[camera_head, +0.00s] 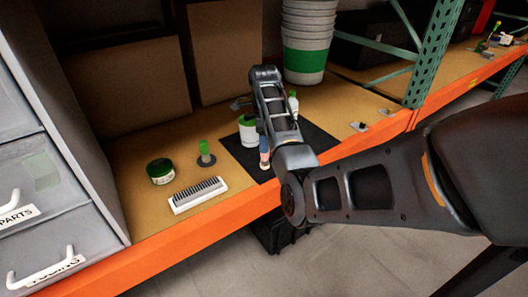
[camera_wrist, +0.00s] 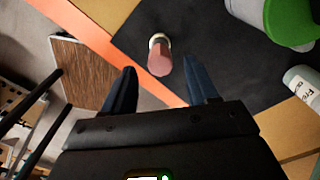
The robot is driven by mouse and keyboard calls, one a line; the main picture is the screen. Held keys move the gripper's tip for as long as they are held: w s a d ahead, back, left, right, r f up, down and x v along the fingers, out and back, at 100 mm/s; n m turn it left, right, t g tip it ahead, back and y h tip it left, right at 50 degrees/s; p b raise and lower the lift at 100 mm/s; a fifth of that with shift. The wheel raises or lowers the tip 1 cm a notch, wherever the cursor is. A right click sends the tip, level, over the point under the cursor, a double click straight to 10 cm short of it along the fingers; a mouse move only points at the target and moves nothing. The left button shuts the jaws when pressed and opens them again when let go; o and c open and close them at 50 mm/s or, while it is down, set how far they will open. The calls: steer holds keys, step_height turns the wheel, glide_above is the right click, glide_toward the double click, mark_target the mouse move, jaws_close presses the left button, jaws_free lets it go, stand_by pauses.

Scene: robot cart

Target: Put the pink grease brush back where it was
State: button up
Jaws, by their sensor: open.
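The pink grease brush (camera_wrist: 160,57) stands on the black mat (camera_wrist: 222,70) in the wrist view, with its pink end toward the camera and a pale part beyond. It lies between and slightly past the fingertips of my gripper (camera_wrist: 159,70), which is open, with a dark blue finger on each side. I see no clear contact. In the head view the brush (camera_head: 264,158) shows near the mat's front left part, just under my gripper (camera_head: 262,142), and my arm partly hides that area.
A white tub with green (camera_head: 248,130) and a white bottle (camera_head: 293,103) stand close by on the mat. Left are a scrub brush (camera_head: 198,194), a green tin (camera_head: 160,171) and a green-handled item (camera_head: 206,154). A bucket stack (camera_head: 306,45) and boxes stand behind. The orange shelf edge (camera_head: 165,245) is in front.

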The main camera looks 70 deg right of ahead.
steer(key=shift+r+p, duration=0.45)
steer(key=shift+r, duration=2.35)
